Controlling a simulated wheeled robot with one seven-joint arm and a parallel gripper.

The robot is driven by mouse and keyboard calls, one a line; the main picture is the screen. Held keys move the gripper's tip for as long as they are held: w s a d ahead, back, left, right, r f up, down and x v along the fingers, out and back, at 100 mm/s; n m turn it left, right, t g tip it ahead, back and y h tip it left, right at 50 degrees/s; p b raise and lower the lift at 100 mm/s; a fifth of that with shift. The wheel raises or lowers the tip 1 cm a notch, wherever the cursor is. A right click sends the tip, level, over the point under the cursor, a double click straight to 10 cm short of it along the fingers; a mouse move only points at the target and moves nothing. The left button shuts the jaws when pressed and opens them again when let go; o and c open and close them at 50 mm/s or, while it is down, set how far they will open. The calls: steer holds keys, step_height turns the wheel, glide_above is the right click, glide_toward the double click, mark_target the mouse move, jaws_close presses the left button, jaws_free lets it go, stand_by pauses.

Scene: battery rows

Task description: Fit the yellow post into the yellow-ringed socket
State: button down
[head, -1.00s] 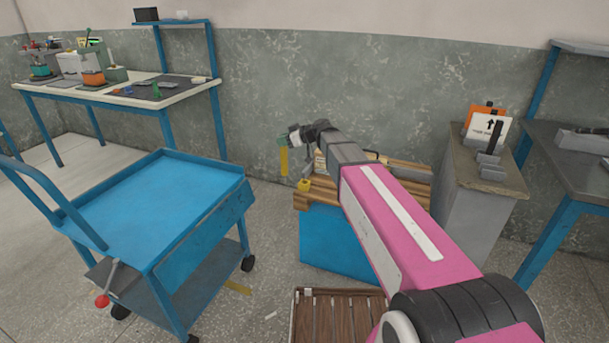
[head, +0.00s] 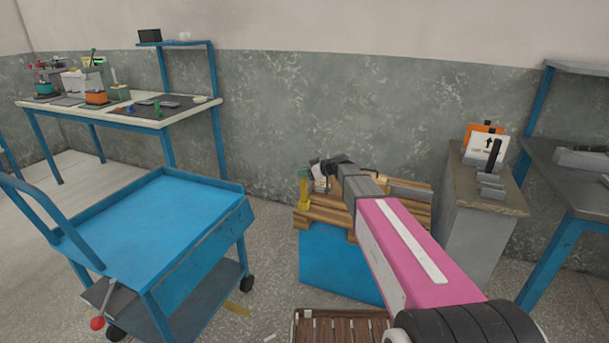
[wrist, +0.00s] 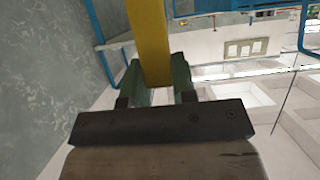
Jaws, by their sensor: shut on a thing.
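The yellow post (head: 304,188) hangs upright from my gripper (head: 304,173) at the left end of the slatted wooden top. My gripper is shut on the post. In the wrist view the post (wrist: 149,40) stands between the two green fingers (wrist: 158,80). The yellow-ringed socket (head: 303,205) is at the near left edge of the wooden top. The post's lower end lines up with the socket in the head view, and the two yellows merge. I cannot tell whether the end is inside the ring or just above it.
The wooden top (head: 333,222) rests on a blue block (head: 335,262). A blue cart (head: 150,220) stands to the left, with floor between. A grey cabinet (head: 470,230) with a sign stands to the right. A slatted brown crate (head: 340,325) is below my arm.

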steer(key=shift+f, duration=1)
steer(key=c, duration=0.9)
jaws_free()
steer(key=r+v, duration=0.1)
steer(key=v, duration=1.1)
steer(key=s+d+f+m+g+h, duration=0.1)
steer(key=s+d+f+m+h, duration=0.3)
steer(key=s, duration=0.6)
steer(key=s+d+f+m+g+h, duration=0.2)
steer(key=s+d+f+m+h, duration=0.2)
steer(key=s, duration=0.6)
steer(key=s+d+f+m+g+h, duration=0.1)
steer(key=s+d+f+m+h, duration=0.3)
steer(key=s, duration=0.6)
steer(key=shift+s+d+f+m+g+h, duration=0.1)
steer(key=shift+d+f+m+g+h, duration=0.1)
steer(key=shift+f+m, duration=0.5)
steer(key=shift+d+f+m+g+h, duration=0.1)
steer(key=shift+d+f+m+h, duration=0.15)
steer(key=shift+f, duration=0.85)
